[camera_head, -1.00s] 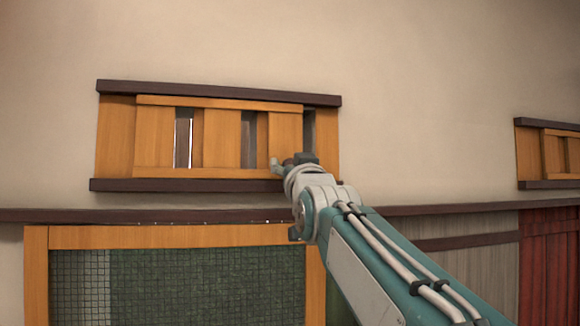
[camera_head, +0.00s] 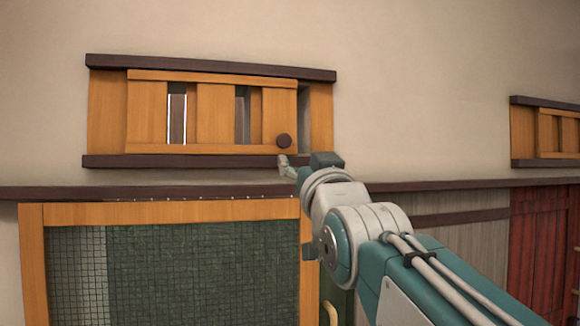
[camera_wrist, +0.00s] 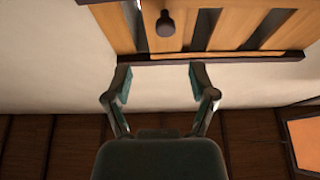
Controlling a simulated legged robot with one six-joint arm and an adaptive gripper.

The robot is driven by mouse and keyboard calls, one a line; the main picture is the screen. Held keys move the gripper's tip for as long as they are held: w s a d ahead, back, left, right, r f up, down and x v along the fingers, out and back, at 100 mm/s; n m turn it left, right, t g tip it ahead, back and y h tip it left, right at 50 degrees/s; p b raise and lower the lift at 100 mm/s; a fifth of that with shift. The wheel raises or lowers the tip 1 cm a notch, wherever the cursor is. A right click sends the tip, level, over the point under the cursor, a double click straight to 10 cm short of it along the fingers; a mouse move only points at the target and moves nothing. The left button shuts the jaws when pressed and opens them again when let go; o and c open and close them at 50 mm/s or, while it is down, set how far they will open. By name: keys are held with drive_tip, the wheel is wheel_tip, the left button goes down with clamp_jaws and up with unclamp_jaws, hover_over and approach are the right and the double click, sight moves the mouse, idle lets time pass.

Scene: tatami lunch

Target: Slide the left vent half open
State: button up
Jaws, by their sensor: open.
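The left vent is a wooden slatted panel (camera_head: 215,112) in a frame with dark upper and lower rails on the wall. It stands partly slid, with slits showing between its slats and a gap at its right end. A round dark knob (camera_head: 284,141) sits at the panel's lower right; the knob also shows in the wrist view (camera_wrist: 165,24). My gripper (camera_head: 290,163) is below and just right of the knob, apart from it. In the wrist view my gripper (camera_wrist: 160,80) is open and empty, its fingers spread below the lower rail (camera_wrist: 215,58).
A second vent (camera_head: 546,132) is on the wall at the far right. Below runs a dark ledge (camera_head: 150,192) above a wood-framed green mesh panel (camera_head: 190,255). A red slatted panel (camera_head: 545,240) stands at the right. The wall above is clear.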

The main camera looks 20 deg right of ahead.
sight(284, 144)
drive_tip(key=shift+s+f, duration=0.25)
drive_tip(key=shift+s, duration=0.25)
drive_tip(key=x, duration=1)
drive_tip(key=shift+w+a+r, duration=0.1)
drive_tip(key=shift+w+a, duration=0.15)
drive_tip(key=shift+w, duration=0.05)
drive_tip(key=shift+w+a+r, duration=0.2)
drive_tip(key=shift+w+a, duration=0.1)
drive_tip(key=shift+w, duration=0.15)
drive_tip(key=shift+d, duration=0.1)
